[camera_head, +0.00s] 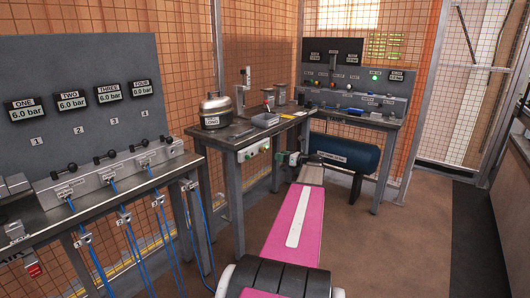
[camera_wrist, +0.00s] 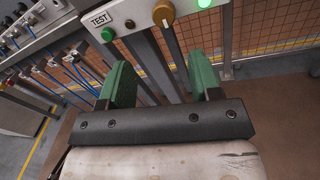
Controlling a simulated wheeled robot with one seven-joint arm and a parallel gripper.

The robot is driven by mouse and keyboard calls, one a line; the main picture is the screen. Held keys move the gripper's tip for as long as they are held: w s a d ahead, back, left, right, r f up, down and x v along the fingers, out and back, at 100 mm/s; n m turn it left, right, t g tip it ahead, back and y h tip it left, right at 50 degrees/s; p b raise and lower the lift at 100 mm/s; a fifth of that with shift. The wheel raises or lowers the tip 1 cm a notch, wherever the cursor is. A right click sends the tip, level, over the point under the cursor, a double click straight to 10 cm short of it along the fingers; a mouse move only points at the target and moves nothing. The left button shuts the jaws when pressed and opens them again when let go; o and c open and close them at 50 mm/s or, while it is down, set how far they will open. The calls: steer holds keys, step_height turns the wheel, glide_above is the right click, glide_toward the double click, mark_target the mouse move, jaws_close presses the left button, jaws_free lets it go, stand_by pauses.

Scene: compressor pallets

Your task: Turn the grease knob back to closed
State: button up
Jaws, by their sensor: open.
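A brass-coloured round knob (camera_wrist: 163,13) sits on a pale panel (camera_wrist: 130,20) at the top of the wrist view. I cannot read a label that names it as the grease knob, nor tell its setting. My gripper (camera_wrist: 160,72) is open and empty. Its two green fingers stand wide apart below the knob in the picture, with a clear gap to it. In the head view, my gripper (camera_head: 290,158) is just right of the small panel (camera_head: 254,149) under the middle bench's front edge. The knob is too small to make out there.
A green button (camera_wrist: 108,34) and a TEST label (camera_wrist: 100,19) are left of the knob; a lit green lamp (camera_wrist: 204,3) is right. The middle bench (camera_head: 240,133) carries a metal pot (camera_head: 215,108). A blue tank (camera_head: 345,152) is beyond my gripper. Floor at right is clear.

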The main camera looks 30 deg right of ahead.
mark_target(265, 150)
steer(key=shift+m, duration=0.3)
steer(key=x, duration=1)
steer(key=shift+w+d+r, duration=0.2)
steer(key=shift+d+r, duration=0.1)
steer(key=shift+d, duration=0.05)
steer(key=shift+c, duration=0.3)
steer(key=c, duration=0.9)
